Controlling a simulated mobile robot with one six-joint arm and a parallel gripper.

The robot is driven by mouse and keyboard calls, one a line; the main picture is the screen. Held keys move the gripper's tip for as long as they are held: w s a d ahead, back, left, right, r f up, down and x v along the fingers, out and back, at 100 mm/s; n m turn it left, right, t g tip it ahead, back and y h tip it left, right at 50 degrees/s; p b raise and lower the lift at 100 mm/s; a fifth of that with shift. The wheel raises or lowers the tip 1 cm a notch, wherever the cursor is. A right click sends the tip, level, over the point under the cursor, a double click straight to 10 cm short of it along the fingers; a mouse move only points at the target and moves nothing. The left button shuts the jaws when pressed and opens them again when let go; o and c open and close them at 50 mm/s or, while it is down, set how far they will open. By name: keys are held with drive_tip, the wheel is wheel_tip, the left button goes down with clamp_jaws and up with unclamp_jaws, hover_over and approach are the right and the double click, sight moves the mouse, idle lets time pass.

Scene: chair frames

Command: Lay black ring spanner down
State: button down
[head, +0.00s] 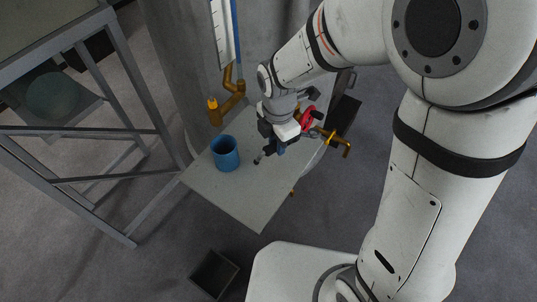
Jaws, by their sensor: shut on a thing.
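My gripper (275,149) is above the grey plate-like table (246,205), pointing down. It is shut on a small dark thing, which I take to be the black ring spanner (258,161). Only one end of the spanner shows, sticking out to the lower left of the fingers, low over the table. The rest is hidden by the gripper. I cannot tell whether the spanner touches the tabletop.
A blue cup (226,156) stands on the table left of my gripper. A brass pipe (229,98) rises behind it. A red valve wheel (308,121) with brass fittings is close behind right. The table's front part is clear. A dark open box (213,274) lies below.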

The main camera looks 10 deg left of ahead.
sight(269, 150)
drive_tip(key=s+n, duration=0.1)
drive_tip(key=s+a+n, duration=0.1)
drive_tip(key=n, duration=0.1)
drive_tip(key=shift+s+a+f+b, duration=0.15)
drive_tip(key=shift+a+b, duration=0.1)
drive_tip(key=shift+b, duration=0.15)
drive_tip(key=shift+f+b, duration=2)
drive_tip(key=shift+f, duration=0.8)
drive_tip(key=c, duration=0.8)
unclamp_jaws()
drive_tip(key=shift+o, duration=0.2)
drive_tip(key=shift+r, duration=0.25)
drive_tip(key=shift+r+p, duration=1.15)
drive_tip(key=shift+r, duration=0.1)
drive_tip(key=shift+r, duration=0.1)
